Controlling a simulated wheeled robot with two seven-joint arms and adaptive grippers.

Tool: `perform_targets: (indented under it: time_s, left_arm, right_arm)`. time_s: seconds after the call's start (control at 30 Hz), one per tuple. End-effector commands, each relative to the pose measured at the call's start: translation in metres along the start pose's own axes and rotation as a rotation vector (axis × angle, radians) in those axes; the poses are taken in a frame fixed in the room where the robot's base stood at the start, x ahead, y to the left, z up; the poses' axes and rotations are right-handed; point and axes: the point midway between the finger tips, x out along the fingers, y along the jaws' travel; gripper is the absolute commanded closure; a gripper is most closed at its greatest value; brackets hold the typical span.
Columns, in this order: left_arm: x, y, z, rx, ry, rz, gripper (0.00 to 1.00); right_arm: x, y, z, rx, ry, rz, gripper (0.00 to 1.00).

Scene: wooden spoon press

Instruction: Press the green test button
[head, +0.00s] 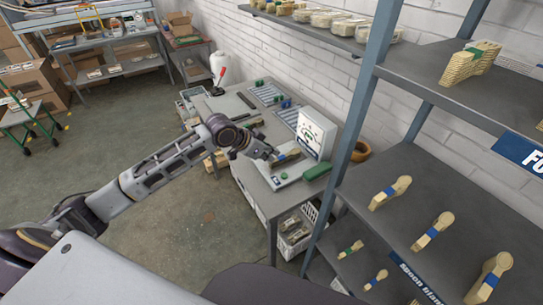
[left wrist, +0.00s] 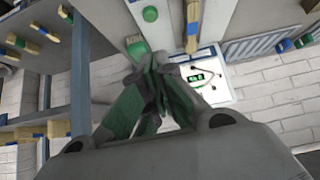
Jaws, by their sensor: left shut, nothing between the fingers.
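The small green button (head: 284,176) sits on the pale base of the test device at the front of the bench, and shows as a rounded green knob at the top of the left wrist view (left wrist: 150,14). My left gripper (head: 268,154) is shut and empty above the device's left side; its fingers fill the middle of the left wrist view (left wrist: 160,62). A wooden spoon with a blue band (left wrist: 192,28) lies on the device close to the fingers. The white display panel (head: 316,134) stands upright behind. My right gripper is out of view.
A green box (head: 317,171) sits at the device's right end. A blue-post shelf (head: 360,95) with several banded spoons stands close on the right. A brown bowl (head: 361,151) is behind the panel. Striped trays (head: 265,94) lie farther left along the bench.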

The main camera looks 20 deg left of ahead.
Motion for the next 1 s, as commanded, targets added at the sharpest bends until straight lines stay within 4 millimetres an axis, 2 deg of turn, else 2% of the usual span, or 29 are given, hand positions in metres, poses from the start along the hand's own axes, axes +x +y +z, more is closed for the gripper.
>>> perform_targets:
  time_s: [0.83,1.0]
  left_arm:
    - [0.088,0.001,0.0,-0.001,0.0,0.002,1.0]
    - [0.102,0.001,0.015,-0.001,-0.002,0.001,1.0]
  right_arm:
    - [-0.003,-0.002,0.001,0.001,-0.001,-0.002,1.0]
    - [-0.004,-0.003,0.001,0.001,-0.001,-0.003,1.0]
